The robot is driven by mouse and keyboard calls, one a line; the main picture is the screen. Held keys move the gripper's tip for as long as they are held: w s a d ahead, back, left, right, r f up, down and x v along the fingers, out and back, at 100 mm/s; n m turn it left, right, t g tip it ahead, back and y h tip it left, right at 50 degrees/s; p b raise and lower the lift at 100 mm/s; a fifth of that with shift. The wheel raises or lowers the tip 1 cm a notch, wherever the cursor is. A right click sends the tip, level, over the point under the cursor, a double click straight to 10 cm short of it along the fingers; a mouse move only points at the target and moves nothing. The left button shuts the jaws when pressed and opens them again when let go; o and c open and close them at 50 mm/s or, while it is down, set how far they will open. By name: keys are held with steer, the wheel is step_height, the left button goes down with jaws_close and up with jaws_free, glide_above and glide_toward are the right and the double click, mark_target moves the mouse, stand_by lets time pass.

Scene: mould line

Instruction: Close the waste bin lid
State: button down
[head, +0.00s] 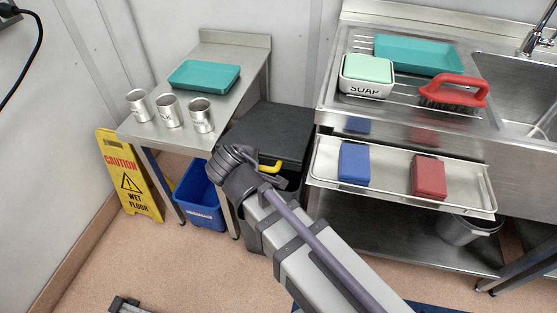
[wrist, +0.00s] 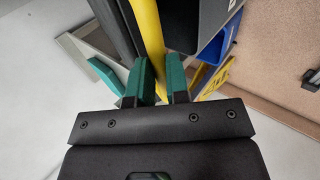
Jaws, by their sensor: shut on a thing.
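The black waste bin (head: 252,232) stands between the side table and the sink unit. Its black lid (head: 268,130) lies roughly flat over it; my arm hides part of the front edge, so I cannot tell whether it is fully down. A yellow handle (head: 270,167) sticks out at the lid's front. In the wrist view, my gripper (wrist: 159,82) has its green-padded fingers on both sides of the yellow handle (wrist: 149,35) and is shut on it. In the head view my wrist hides the fingers.
A blue bin (head: 200,200) and a yellow wet-floor sign (head: 130,180) stand left of the waste bin. The steel table (head: 225,75) holds a teal tray and cans. On the right, a pulled-out tray (head: 390,180) holds a blue and a red block.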

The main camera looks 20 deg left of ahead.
step_height(320, 180, down, 17)
steer(key=s+b, duration=0.2)
steer(key=b, duration=1.2)
steer(key=shift+s+r, duration=0.2)
steer(key=shift+s, duration=0.2)
steer(key=shift+d, duration=0.1)
steer(key=c, duration=1.1)
jaws_free()
steer(key=shift+w+r, duration=0.1)
